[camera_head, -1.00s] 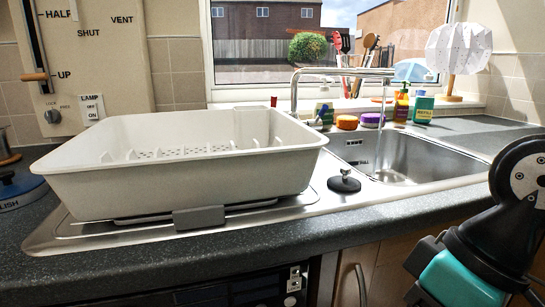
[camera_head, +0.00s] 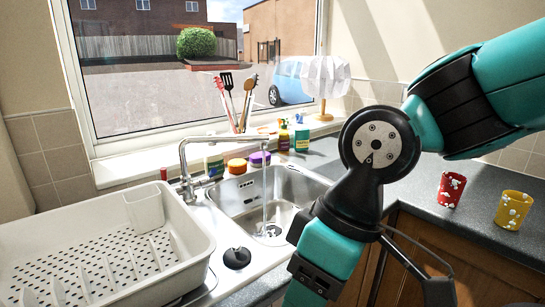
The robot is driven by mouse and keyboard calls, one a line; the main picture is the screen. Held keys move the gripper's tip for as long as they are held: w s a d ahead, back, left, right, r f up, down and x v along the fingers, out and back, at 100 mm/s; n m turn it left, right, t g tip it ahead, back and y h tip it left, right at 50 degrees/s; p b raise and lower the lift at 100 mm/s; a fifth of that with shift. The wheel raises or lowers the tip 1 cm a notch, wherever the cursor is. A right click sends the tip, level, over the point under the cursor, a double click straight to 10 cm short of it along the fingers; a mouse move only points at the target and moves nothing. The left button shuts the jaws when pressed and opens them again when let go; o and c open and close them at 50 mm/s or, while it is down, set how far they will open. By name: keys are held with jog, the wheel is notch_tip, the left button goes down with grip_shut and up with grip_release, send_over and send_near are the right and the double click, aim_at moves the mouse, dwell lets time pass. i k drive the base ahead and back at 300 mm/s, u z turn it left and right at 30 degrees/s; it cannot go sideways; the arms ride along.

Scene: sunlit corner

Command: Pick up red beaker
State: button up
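The red beaker (camera_head: 451,190) stands upright on the dark countertop at the right. It is red with white patches. A yellow beaker (camera_head: 512,209) with white patches stands just right of it and nearer me. My teal and black arm crosses the middle and right of the view, left of and above the beakers. Dark parts low in the view may belong to my gripper (camera_head: 436,289). Its two fingertips cannot be made out, so its opening is unclear. The red beaker is in full view and nothing touches it.
A sink (camera_head: 242,198) with a running tap (camera_head: 183,160) lies left of my arm. A white dish rack (camera_head: 195,262) and a black plug (camera_head: 236,258) are farther left. A white-shaded lamp (camera_head: 318,82) stands by the window. The counter around the beakers is mostly clear.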

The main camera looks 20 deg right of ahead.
aim_at(451, 188)
jog(key=z, duration=1.4)
jog(key=k, duration=0.45)
jog(key=z, duration=0.95)
jog(key=i, duration=1.4)
jog(key=u, duration=0.55)
